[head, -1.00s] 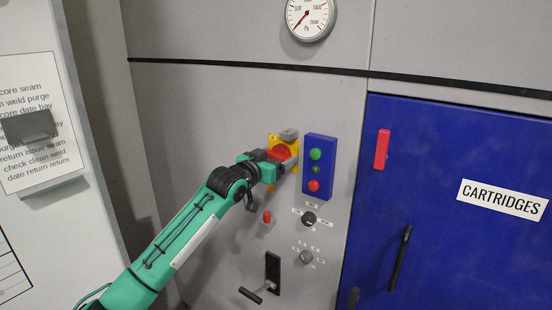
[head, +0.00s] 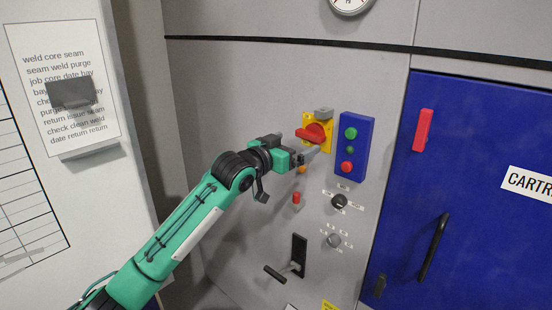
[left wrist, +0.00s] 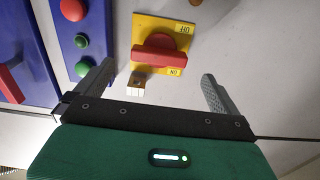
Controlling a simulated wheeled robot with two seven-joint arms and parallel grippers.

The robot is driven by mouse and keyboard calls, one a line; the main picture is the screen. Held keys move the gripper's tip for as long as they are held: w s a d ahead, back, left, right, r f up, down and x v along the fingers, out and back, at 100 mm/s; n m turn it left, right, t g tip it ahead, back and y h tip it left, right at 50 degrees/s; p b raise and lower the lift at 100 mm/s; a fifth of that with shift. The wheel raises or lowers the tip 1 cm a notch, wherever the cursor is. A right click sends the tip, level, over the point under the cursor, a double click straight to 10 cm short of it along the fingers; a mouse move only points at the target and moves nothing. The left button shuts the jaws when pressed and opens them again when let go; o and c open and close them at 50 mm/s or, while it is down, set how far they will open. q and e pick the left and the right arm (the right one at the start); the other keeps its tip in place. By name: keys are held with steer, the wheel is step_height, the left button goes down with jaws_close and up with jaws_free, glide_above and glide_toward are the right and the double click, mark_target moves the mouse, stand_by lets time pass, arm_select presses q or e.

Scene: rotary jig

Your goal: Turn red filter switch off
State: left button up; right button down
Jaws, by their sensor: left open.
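The red filter switch (head: 311,133) is a red handle on a yellow plate (head: 326,121) on the grey wall panel. In the left wrist view, the red handle (left wrist: 160,52) lies across the yellow plate (left wrist: 150,22), with an OFF label near the top right and an ON label (left wrist: 175,71) by the lower right. That view looks upside down against the head view. My left gripper (head: 311,153) is open just below and in front of the handle. In the left wrist view, its fingers (left wrist: 157,86) are spread wide with nothing between them. My right gripper is not in view.
A blue button box (head: 354,146) with green and red buttons stands close to the right of the switch. Below are a small red button (head: 296,198), two knobs and a black lever (head: 298,256). A blue cartridge door (head: 470,180) is at the right.

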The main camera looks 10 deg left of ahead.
arm_select(q)
steer(key=b+v, duration=0.1)
steer(key=v, duration=0.5)
steer(key=shift+s, duration=0.2)
steer(key=shift+a+f, duration=0.1)
steer(key=shift+a, duration=0.05)
